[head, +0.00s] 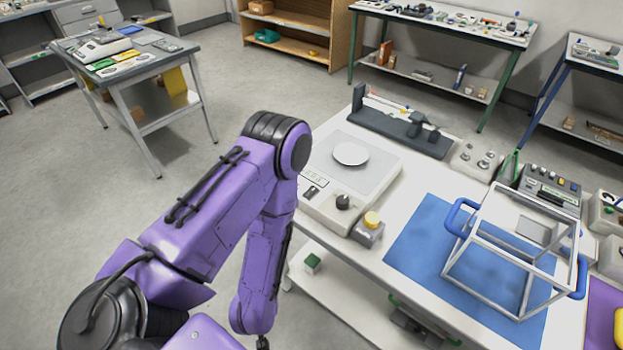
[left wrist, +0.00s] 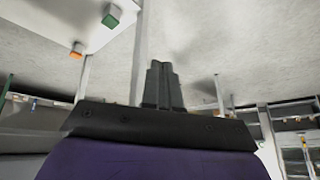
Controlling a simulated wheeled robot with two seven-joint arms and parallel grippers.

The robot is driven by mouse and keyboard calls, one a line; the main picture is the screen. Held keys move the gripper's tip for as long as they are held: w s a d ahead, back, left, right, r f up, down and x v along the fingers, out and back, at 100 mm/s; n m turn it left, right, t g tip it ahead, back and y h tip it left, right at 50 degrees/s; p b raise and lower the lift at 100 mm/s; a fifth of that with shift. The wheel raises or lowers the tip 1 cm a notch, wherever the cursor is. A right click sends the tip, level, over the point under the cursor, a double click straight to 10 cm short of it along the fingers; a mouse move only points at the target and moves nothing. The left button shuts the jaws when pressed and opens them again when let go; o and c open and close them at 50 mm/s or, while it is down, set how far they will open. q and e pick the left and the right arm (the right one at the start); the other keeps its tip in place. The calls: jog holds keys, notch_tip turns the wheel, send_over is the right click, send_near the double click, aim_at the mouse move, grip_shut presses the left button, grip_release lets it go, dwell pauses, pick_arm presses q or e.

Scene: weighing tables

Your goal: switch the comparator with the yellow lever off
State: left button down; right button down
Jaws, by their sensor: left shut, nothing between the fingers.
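I cannot make out a yellow lever on any device. A pale balance-like instrument (head: 322,205) with a round white pan (head: 351,154) and a dark knob (head: 343,202) stands on the white table. A small grey box with a yellow button top (head: 371,219) is beside its front corner. A grey panel device with several buttons (head: 550,184) stands at the right. My left gripper is shut and empty in the left wrist view (left wrist: 163,85), over the floor. In the head view my left arm hangs low, left of the table, its gripper mostly cut off. My right gripper is not in view.
A blue mat (head: 415,240) carries a white-framed cage with blue handles (head: 480,268). A dark long instrument (head: 400,130) lies at the table's far edge. A green block (head: 312,262) sits on the lower shelf. Open floor (head: 100,220) lies to the left.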

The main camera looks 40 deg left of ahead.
pick_arm(q)
jog(key=w+a+r+n+y, duration=0.2)
jog(key=w+r, duration=0.3)
jog(key=w, duration=0.4)
notch_tip(320, 180, up, 31)
jog(key=n+g+h+p, duration=0.2)
jog(key=n+g+h, duration=0.1)
jog(key=n+h, duration=0.45)
send_over(311, 188)
jog(key=s, duration=0.2)
jog(key=shift+f+y, duration=0.1)
jog(key=shift+y, duration=0.35)
jog(key=f, duration=0.4)
jog(key=w+f+p, duration=0.1)
jog(key=f, duration=0.4)
jog(key=f+p, duration=0.1)
jog(key=f, duration=0.4)
jog(key=shift+w, duration=0.35)
